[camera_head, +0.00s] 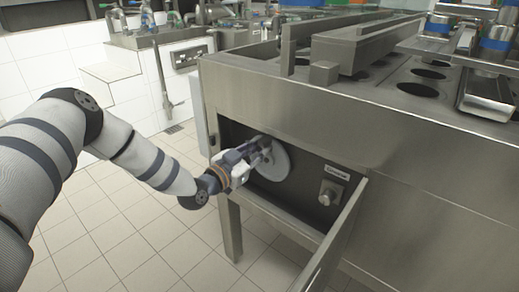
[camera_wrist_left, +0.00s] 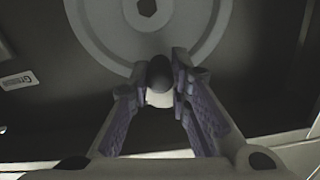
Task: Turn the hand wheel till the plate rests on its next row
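The hand wheel (camera_head: 277,167) is a pale grey disc in the dark recess at the front of the steel machine. In the left wrist view the wheel (camera_wrist_left: 203,28) fills the top, with its hub and hexagonal centre at the upper edge. The wheel's handle (camera_wrist_left: 159,76) is a dark rounded knob with a pale base. My left gripper (camera_head: 257,153) is at the wheel, and its fingertips (camera_wrist_left: 160,78) close on the handle from both sides. A top plate with round holes (camera_head: 438,74) shows on the machine; its row cannot be told. My right gripper is out of view.
A control knob (camera_head: 330,192) with a label sits right of the wheel. An open door panel (camera_head: 334,240) juts out below it. A machine leg (camera_head: 230,228) stands below the recess. Metal rails (camera_head: 365,45) and cylinders (camera_head: 496,40) are on top. The tiled floor at left is clear.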

